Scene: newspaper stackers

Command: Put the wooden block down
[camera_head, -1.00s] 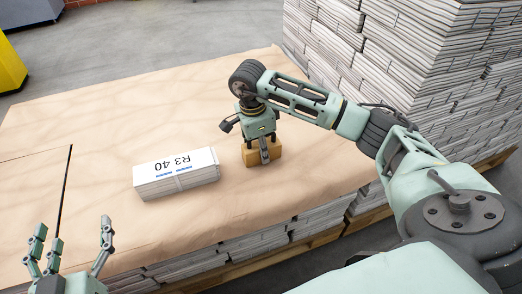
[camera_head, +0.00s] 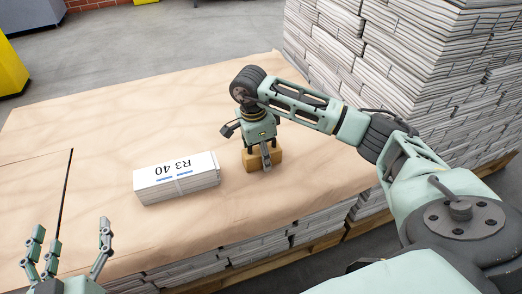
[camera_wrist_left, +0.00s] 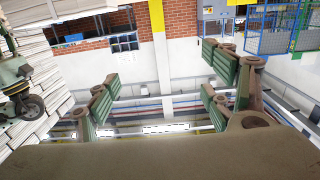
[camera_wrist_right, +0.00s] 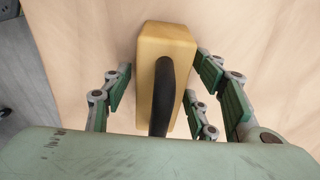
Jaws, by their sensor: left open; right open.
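The wooden block (camera_head: 276,157) rests on the brown paper-covered stack top (camera_head: 95,125), right of a white newspaper bundle. My right gripper (camera_head: 262,160) is directly over the block with its fingers around it. In the right wrist view, the block (camera_wrist_right: 178,48) has a dark handle-like strip (camera_wrist_right: 163,95) along it, and the fingers of my right gripper (camera_wrist_right: 155,95) stand open on both sides with gaps. My left gripper (camera_head: 70,245) is open and empty at the lower left, fingers pointing up; its fingers also show in the left wrist view (camera_wrist_left: 160,95).
The white bundle marked "R3 40" (camera_head: 178,180) lies left of the block on the same top. Tall newspaper stacks (camera_head: 430,60) stand on a pallet at the right. A yellow bin (camera_head: 12,70) stands at the far left. The paper behind the bundle is clear.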

